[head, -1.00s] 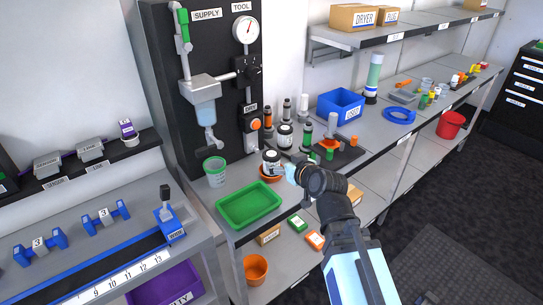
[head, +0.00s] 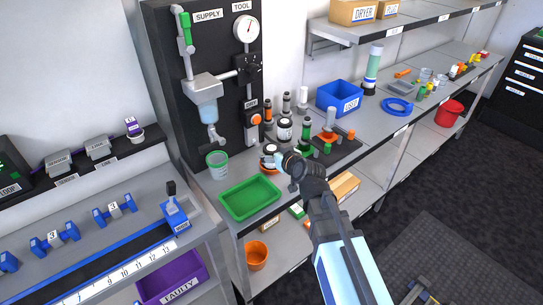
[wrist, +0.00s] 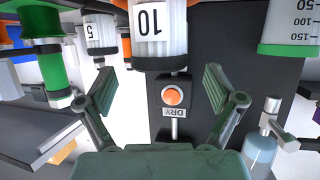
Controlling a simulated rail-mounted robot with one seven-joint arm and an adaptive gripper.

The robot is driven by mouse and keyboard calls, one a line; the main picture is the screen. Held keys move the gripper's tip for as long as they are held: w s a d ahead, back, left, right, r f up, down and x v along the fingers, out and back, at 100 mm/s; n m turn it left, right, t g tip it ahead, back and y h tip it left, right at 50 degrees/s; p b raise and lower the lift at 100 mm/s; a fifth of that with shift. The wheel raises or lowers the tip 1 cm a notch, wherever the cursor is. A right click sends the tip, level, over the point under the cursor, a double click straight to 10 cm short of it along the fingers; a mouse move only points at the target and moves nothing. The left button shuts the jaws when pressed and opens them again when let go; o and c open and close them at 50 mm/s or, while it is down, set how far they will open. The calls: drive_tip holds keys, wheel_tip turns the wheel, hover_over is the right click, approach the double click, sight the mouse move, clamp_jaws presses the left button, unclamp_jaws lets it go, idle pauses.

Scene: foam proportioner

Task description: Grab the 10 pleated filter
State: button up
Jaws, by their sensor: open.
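The pleated filter marked 10 (wrist: 152,28) is white with a black-on-white label and shows upside down at the top middle of the wrist view. In the head view it is the white filter (head: 268,153) at the shelf's front, partly hidden by my gripper (head: 283,161). My gripper (wrist: 158,82) is open and empty in the wrist view, its two fingers spread left and right. The filter lies beyond the fingertips, in line with the gap between them. Whether a finger touches it I cannot tell.
A similar filter (head: 284,130) stands just behind. A green tray (head: 249,197) and a green-rimmed cup (head: 217,165) are to the left. The DRY button (wrist: 173,95) is on the panel behind.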

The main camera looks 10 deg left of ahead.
sight(271, 148)
drive_tip(key=x, duration=0.3)
drive_tip(key=shift+w+a+p, duration=0.1)
drive_tip(key=shift+w+p, duration=0.15)
drive_tip(key=shift+p, duration=0.15)
drive_tip(key=shift+s+r, duration=0.1)
drive_tip(key=c, duration=1.4)
drive_tip(key=shift+r, duration=0.15)
